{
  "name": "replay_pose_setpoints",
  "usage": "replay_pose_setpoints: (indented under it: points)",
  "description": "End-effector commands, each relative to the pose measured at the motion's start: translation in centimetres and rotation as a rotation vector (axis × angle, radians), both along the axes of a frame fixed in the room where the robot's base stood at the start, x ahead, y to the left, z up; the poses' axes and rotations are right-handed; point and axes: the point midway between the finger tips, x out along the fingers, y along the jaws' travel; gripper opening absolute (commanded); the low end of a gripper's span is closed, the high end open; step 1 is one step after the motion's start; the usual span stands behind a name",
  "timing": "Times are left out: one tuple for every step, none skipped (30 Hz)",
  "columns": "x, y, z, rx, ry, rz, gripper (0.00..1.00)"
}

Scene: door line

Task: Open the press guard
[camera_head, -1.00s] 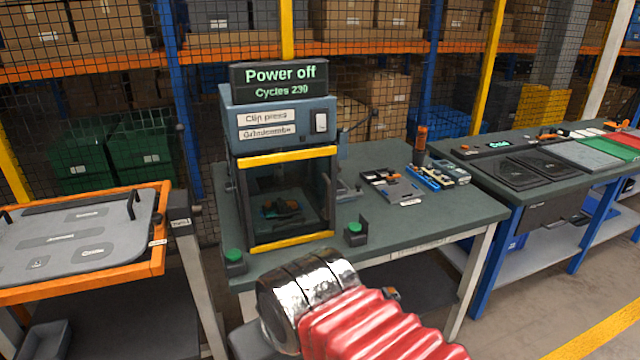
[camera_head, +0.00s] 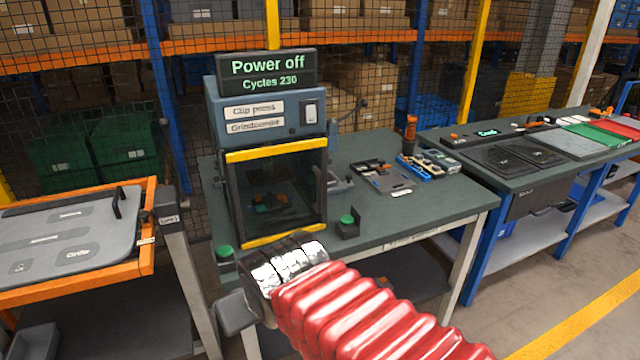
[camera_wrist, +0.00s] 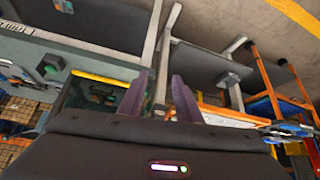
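The clip press (camera_head: 262,112) stands on the green bench, its display reading "Power off" and "Cycles 230". Its guard (camera_head: 277,241) is a clear dark panel with yellow bars at top and bottom. It is down across the front opening, and parts show dimly behind it. In the wrist view the yellow-edged guard (camera_wrist: 105,79) lies left of my fingers. My gripper (camera_wrist: 161,85) shows two purple fingers apart with nothing between them. In the head view my red-sleeved arm reaches in front of the bench, and the fingers are not clearly visible.
Green buttons (camera_head: 347,219) stand on both sides of the press front. An orange-framed table (camera_head: 148,262) is close on the left. Mesh fencing and shelves stand behind.

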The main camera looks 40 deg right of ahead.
Motion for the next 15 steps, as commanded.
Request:
replay_pose_setpoints:
  points:
    - [1.3, -1.0, -0.3, -0.007, -0.025, -0.025, 0.31]
    - [2.2, -1.6, -0.3, -0.011, -0.045, -0.037, 0.31]
    - [3.3, -2.5, -0.4, -0.019, -0.076, -0.054, 0.31]
    - [4.2, -3.2, -0.4, -0.025, -0.098, -0.068, 0.31]
    - [5.0, -3.9, -0.4, -0.030, -0.121, -0.080, 0.31]
    - [6.0, -4.8, -0.5, -0.036, -0.149, -0.096, 0.31]
    - [6.8, -5.5, -0.5, -0.042, -0.172, -0.109, 0.31]
    - [7.5, -6.2, -0.6, -0.048, -0.193, -0.120, 0.31]
    - [8.4, -7.2, -0.6, -0.057, -0.224, -0.135, 0.31]
    - [9.0, -7.9, -0.6, -0.062, -0.245, -0.144, 0.31]
    - [9.7, -8.6, -0.7, -0.069, -0.266, -0.155, 0.31]
    - [10.5, -9.6, -0.7, -0.076, -0.295, -0.168, 0.31]
    - [11.0, -10.3, -0.7, -0.082, -0.318, -0.177, 0.31]
    - [11.6, -11.0, -0.7, -0.088, -0.340, -0.185, 0.31]
    - [12.2, -11.9, -0.8, -0.090, -0.368, -0.196, 0.31]
